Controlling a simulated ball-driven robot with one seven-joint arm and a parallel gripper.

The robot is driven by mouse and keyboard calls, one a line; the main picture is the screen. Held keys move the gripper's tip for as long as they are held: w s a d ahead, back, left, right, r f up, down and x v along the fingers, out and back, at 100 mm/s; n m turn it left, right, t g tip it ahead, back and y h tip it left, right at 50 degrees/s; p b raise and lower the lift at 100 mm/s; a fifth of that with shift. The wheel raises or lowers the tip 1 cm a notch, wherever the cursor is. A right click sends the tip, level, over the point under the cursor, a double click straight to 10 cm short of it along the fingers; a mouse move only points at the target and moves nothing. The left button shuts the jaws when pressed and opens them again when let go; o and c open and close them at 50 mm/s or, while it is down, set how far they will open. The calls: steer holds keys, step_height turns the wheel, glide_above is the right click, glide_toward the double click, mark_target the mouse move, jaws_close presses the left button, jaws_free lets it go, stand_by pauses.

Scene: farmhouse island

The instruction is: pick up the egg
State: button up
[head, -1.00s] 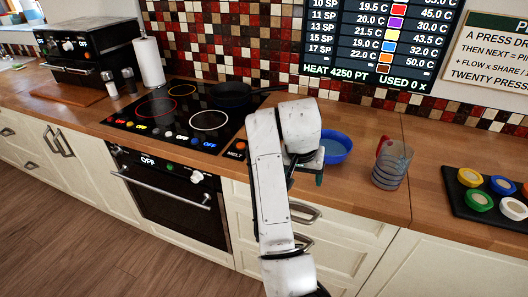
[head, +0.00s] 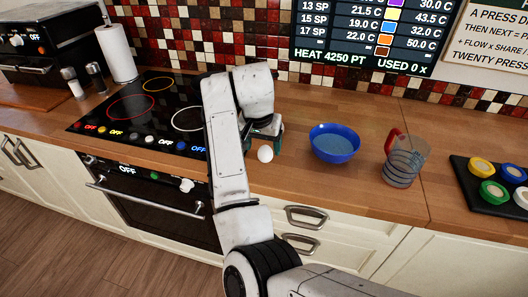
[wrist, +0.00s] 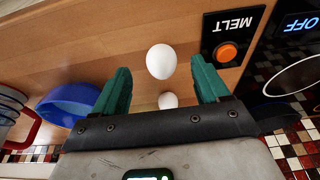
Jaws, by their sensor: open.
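A white egg (head: 265,153) shows on the wooden counter beside my gripper (head: 266,130) in the head view. In the wrist view, an egg (wrist: 161,61) lies between the green fingertips of my gripper (wrist: 160,72), with a gap on each side. The fingers are open and hold nothing. A second white, egg-like thing (wrist: 168,100) sits nearer the gripper body in the wrist view, partly hidden by its dark edge. In the head view my arm covers part of the counter there, and only one egg shows.
A blue bowl (head: 334,143) stands right of the gripper, with a measuring jug (head: 403,160) beyond it. A black tray (head: 465,180) with coloured-rimmed discs is at far right. The cooktop (head: 140,112) lies left, and the MELT button (wrist: 227,52) is close to the fingers.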

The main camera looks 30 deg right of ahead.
mark_target(265, 149)
steer(key=shift+w+d+p+x, duration=0.1)
steer(key=shift+p+x, duration=0.05)
steer(key=shift+x, duration=0.8)
steer(key=shift+w+d+p+x, duration=0.1)
steer(key=shift+d+p+x, duration=0.1)
steer(key=shift+x, duration=0.75)
steer(key=shift+w+d+p+x, duration=0.1)
steer(key=shift+p+x, duration=0.05)
steer(key=shift+x, duration=0.85)
steer(key=shift+r, duration=0.2)
steer(key=shift+c, duration=0.2)
steer(key=c, duration=1.1)
steer(key=shift+r, duration=0.1)
